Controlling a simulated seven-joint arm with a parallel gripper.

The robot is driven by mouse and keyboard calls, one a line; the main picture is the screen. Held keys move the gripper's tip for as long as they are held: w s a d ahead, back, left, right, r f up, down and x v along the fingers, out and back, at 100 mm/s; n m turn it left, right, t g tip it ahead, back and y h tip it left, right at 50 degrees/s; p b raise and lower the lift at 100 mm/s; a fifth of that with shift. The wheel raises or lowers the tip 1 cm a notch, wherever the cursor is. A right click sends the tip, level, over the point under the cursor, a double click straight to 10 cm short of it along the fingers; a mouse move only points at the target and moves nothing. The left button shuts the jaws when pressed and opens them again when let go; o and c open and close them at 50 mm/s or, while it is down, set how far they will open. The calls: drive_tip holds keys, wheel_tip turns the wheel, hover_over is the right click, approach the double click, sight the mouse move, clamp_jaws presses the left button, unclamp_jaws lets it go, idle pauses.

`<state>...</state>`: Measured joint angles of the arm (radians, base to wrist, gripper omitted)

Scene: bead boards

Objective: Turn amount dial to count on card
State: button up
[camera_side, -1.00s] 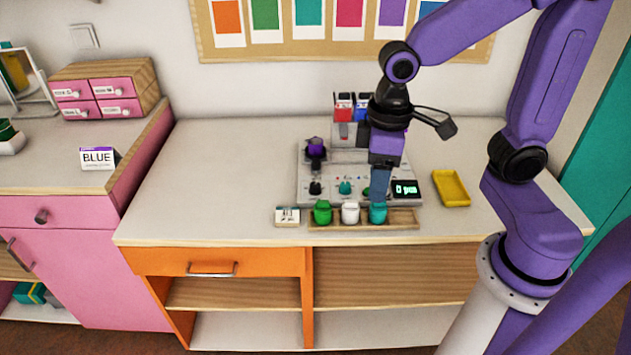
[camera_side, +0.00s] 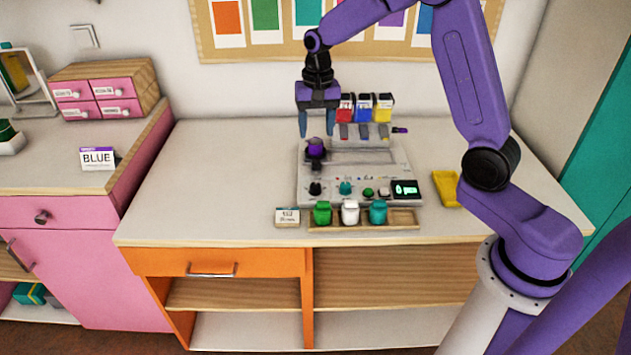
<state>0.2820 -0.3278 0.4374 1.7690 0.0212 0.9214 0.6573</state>
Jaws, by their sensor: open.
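A pale machine (camera_side: 408,160) stands on the worktop. A purple knob (camera_side: 316,148) stands at its left, and a black knob (camera_side: 315,188) and a teal knob (camera_side: 345,188) sit along its front. I cannot tell which is the amount dial. A lit green display (camera_side: 405,190) is at the front right; its text is too small to read surely. A small white card (camera_side: 287,216) stands in front, its print unreadable. My gripper (camera_side: 317,132) is open and empty, pointing down above and slightly behind the purple knob, its fingers apart to either side.
Green (camera_side: 322,212), white (camera_side: 350,212) and teal (camera_side: 378,212) jars stand in a wooden tray (camera_side: 404,220) at the front. Red, blue and yellow containers (camera_side: 364,106) stand behind the machine. A yellow tray (camera_side: 446,188) lies right. The worktop's left (camera_side: 215,180) is clear.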

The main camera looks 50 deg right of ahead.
sight(315, 185)
drive_tip(key=f, duration=1.7)
drive_tip(key=shift+w+d+f, duration=0.25)
drive_tip(key=shift+w+f, duration=0.05)
drive_tip(key=shift+w, duration=0.1)
drive_tip(key=shift+c, duration=0.3)
drive_tip(key=c, duration=1)
